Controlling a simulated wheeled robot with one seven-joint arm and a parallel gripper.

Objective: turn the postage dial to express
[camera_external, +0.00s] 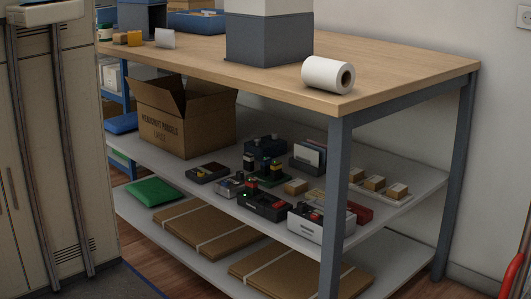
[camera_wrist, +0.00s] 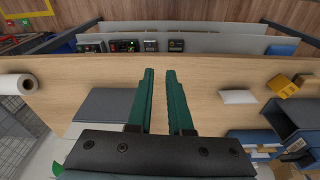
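I cannot pick out the postage dial for certain in either view. Small dark devices with coloured parts stand together on the middle shelf under the counter in the outside view, among them a black one with a red part (camera_external: 264,205). In the wrist view a row of small dark devices (camera_wrist: 124,46) shows beyond the counter edge, too small to read any dial or setting. My gripper (camera_wrist: 160,72) has two green fingers with a gap between them. It is empty and over the wooden counter, apart from the devices. I cannot make it out in the outside view.
The wooden counter (camera_external: 420,75) bears a paper roll (camera_external: 322,75), a white card (camera_external: 165,39) and blue bins at the back. An open cardboard box (camera_external: 180,130) stands on the middle shelf. A counter leg (camera_external: 336,200) stands in front of the shelf.

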